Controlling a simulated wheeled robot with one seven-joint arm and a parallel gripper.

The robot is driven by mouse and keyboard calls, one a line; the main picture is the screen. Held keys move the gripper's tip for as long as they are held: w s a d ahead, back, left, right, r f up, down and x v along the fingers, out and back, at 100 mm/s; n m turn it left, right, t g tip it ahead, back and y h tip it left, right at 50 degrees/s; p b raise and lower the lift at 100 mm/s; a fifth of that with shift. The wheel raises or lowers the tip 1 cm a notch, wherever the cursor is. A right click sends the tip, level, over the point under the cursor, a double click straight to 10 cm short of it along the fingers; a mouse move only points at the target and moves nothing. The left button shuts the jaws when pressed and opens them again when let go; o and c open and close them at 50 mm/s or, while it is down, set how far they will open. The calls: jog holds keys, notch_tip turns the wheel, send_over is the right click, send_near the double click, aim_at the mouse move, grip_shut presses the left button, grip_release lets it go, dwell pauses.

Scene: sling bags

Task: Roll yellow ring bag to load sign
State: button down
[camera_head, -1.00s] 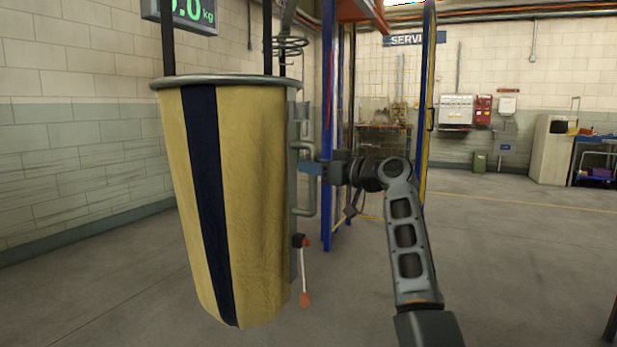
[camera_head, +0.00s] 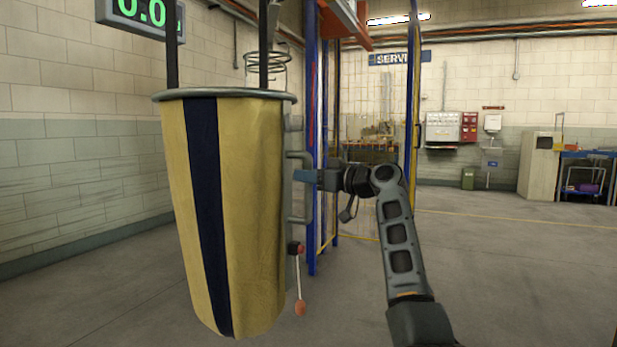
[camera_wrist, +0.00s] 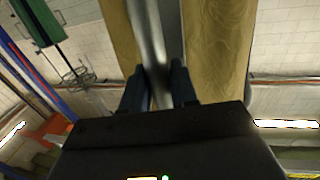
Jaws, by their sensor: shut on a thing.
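The yellow bag (camera_head: 257,220) with a navy stripe and a grey top ring (camera_head: 225,96) hangs by dark straps in the left half of the head view. A grey handle (camera_head: 303,218) stands on its right side. My gripper (camera_head: 306,176) reaches this handle from the right. In the wrist view, my gripper (camera_wrist: 157,78) is shut on a grey bar (camera_wrist: 147,35) of the handle, with yellow cloth behind. The digital sign (camera_head: 143,13), with green figures starting "0.0", is on the left wall, partly hidden by a strap and cut by the top edge.
A blue post (camera_head: 312,150) and a yellow-edged cage (camera_head: 412,130) stand behind my arm. A small lever with a red knob (camera_head: 299,308) hangs at the bag's lower right. A cabinet (camera_head: 537,168) and a cart are far right. The floor (camera_head: 500,270) at right is clear.

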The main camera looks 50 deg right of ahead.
jog(key=c, duration=1)
grip_release()
jog(key=shift+s, duration=0.1)
jog(key=s, duration=0.5)
jog(key=s+d, duration=0.1)
jog(key=s, duration=0.1)
jog(key=shift+s, duration=0.3)
